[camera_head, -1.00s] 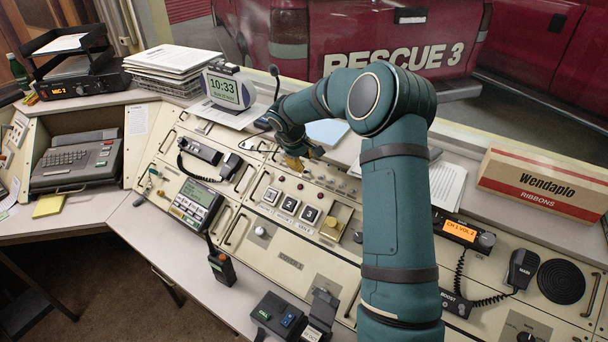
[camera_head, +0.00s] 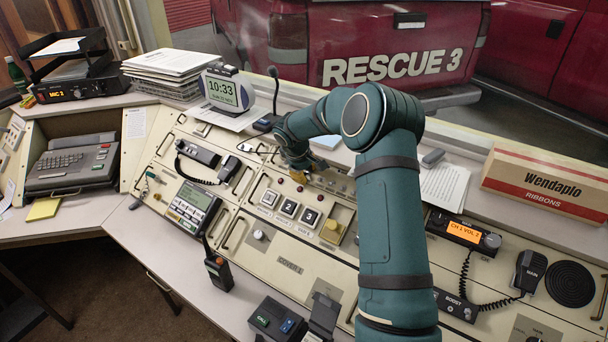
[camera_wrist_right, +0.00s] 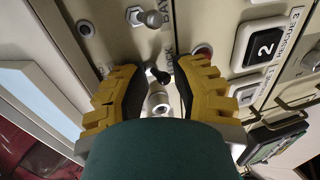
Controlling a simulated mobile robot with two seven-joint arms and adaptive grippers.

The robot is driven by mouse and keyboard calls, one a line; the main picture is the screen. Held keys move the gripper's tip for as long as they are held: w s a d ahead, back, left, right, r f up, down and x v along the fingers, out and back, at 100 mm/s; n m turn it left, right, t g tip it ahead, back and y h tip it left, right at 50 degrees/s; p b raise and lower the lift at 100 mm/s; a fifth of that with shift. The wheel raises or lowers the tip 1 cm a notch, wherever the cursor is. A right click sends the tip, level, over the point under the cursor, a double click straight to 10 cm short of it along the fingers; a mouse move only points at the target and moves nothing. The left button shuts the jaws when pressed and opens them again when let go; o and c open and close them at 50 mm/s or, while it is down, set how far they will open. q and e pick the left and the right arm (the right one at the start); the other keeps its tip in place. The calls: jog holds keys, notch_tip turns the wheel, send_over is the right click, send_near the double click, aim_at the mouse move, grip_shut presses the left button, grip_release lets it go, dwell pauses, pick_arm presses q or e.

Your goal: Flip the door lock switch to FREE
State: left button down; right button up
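In the right wrist view, a small toggle switch with a dark lever tip (camera_wrist_right: 157,75) and a silver collar (camera_wrist_right: 158,104) stands on the cream panel. A partly hidden label beside it seems to end in "CK"; I cannot read its positions. My right gripper (camera_wrist_right: 155,88) is open, with a yellow-and-black finger on each side of this switch; contact cannot be told. In the head view my right gripper (camera_head: 299,176) is low over the console's upper rows, and its hand and arm hide the switch area. My left gripper is not in view.
A gooseneck microphone (camera_head: 274,95) stands behind; a Wendaplo box (camera_head: 545,184) is at right.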

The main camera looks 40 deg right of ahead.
jog(key=shift+w+d+r+p, duration=0.1)
jog(key=shift+d+r+p, duration=0.35)
jog(key=shift+d+p, duration=0.1)
jog(key=shift+w+d+r+p, duration=0.1)
jog(key=shift+d+r+p, duration=0.2)
jog(key=shift+d, duration=0.1)
dwell(0.5)
jog(key=shift+a+r, duration=0.25)
jog(key=shift+r, duration=0.2)
jog(key=a+r, duration=0.1)
jog(key=a+r+p, duration=0.1)
jog(key=s+r, duration=0.1)
jog(key=r, duration=0.1)
jog(key=shift+a+p, duration=0.4)
jog(key=shift+w, duration=0.1)
